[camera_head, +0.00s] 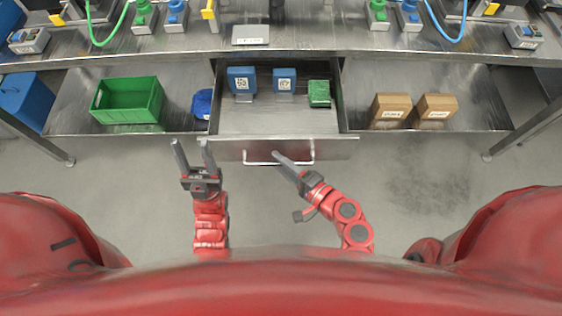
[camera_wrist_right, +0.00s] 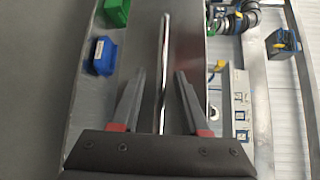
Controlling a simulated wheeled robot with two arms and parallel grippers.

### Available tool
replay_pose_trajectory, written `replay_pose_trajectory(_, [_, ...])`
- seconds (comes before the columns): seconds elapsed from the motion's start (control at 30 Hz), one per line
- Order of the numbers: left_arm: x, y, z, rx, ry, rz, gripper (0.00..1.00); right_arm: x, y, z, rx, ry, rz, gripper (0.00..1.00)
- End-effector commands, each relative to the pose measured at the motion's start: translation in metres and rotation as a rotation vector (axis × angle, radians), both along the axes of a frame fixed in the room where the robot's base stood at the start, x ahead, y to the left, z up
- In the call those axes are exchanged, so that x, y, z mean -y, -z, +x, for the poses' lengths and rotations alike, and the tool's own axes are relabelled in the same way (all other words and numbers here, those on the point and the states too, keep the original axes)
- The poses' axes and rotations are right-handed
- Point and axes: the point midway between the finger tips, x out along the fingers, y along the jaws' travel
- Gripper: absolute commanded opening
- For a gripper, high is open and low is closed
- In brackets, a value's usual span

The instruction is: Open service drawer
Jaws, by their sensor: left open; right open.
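The steel service drawer (camera_head: 330,149) is pulled out below the worktop in the head view. Its inside shows, holding two blue boxes (camera_head: 242,80) and a green box (camera_head: 319,93). A bar handle (camera_head: 250,163) is on its front. My right gripper (camera_head: 277,156) is at the handle. In the right wrist view its open fingers (camera_wrist_right: 160,75) stand on either side of the handle bar (camera_wrist_right: 163,60), with gaps between bar and fingers. My left gripper (camera_head: 191,145) is open and empty, near the left end of the drawer front.
A green crate (camera_head: 128,101) and a blue item (camera_head: 202,104) are on the shelf left of the drawer. Two brown boxes (camera_head: 390,109) are on the shelf to the right. The worktop (camera_head: 330,42) above carries several devices and cables. The floor before the drawer is clear.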

Motion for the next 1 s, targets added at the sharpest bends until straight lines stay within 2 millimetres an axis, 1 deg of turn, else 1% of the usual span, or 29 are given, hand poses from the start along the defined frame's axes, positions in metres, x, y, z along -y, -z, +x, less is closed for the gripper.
replay_pose_trajectory(0.3, [0.000,0.000,0.000,0.000,0.000,0.000,0.50,0.001,0.000,0.000,0.001,0.001,0.000,0.45])
replay_pose_trajectory(0.47, [0.000,0.005,0.000,0.000,0.000,0.000,0.50,0.009,0.000,-0.004,0.002,0.008,0.001,0.45])
replay_pose_trajectory(0.73, [0.000,0.018,0.000,0.000,0.000,0.000,0.50,0.033,-0.004,-0.026,0.001,0.012,0.000,0.45])
replay_pose_trajectory(1.0, [0.000,0.027,0.000,0.000,0.000,0.000,0.50,0.050,-0.008,-0.044,0.001,0.010,0.001,0.45])
